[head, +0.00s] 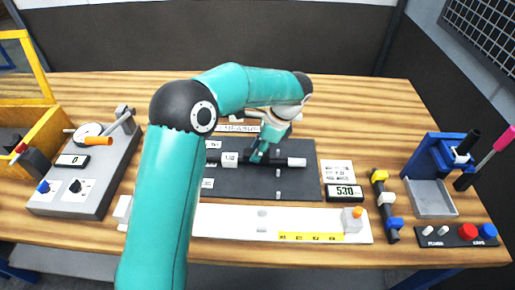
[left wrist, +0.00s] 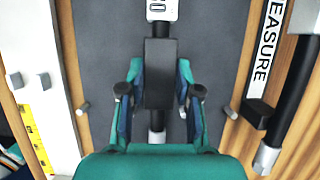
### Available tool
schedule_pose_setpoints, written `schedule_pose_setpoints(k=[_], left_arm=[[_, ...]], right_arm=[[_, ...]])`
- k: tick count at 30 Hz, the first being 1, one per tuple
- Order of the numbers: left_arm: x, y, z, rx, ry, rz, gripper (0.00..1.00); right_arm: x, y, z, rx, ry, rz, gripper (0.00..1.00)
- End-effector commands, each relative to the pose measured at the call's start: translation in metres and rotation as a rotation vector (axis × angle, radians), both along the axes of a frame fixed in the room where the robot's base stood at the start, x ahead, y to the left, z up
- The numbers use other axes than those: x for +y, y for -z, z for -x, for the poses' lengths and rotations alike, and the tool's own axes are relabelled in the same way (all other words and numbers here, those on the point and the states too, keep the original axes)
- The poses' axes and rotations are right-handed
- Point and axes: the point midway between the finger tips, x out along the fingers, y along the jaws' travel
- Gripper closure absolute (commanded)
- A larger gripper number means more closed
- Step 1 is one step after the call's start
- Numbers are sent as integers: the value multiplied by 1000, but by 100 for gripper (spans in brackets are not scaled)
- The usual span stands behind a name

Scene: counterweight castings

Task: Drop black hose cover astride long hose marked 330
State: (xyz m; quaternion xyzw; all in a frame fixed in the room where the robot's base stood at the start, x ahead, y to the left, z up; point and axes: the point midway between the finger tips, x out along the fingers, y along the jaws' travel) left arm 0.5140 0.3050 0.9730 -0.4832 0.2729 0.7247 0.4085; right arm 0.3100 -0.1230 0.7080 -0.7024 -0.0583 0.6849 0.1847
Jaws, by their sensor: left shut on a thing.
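My left gripper (head: 260,157) reaches down over the dark mat (head: 300,185) and is shut on the black hose cover (left wrist: 160,75), a dark block between its fingers. In the left wrist view the gripper (left wrist: 158,100) shows from behind. A hose with a white tag (head: 230,159) and a pale end (head: 297,162) lies under the cover, roughly in line with it. In the left wrist view the tag (left wrist: 160,8) shows only partly, ending in 0. I cannot tell whether the cover touches the hose. My right gripper is not in view.
A white board (head: 300,225) with a yellow strip lies in front of the mat. A display reading 530 (head: 345,191) is at its right. A blue press-like fixture (head: 440,165) and a button box (head: 462,234) stand at right, a grey control box (head: 90,170) at left.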

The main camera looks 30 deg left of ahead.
Motion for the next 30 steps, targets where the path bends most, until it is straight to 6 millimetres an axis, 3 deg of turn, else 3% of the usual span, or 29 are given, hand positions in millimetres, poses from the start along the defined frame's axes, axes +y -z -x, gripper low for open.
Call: schedule_pose_setpoints(k=[30], left_arm=[[1, 7, 0, 0, -1, 0, 85]], right_arm=[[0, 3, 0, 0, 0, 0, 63]])
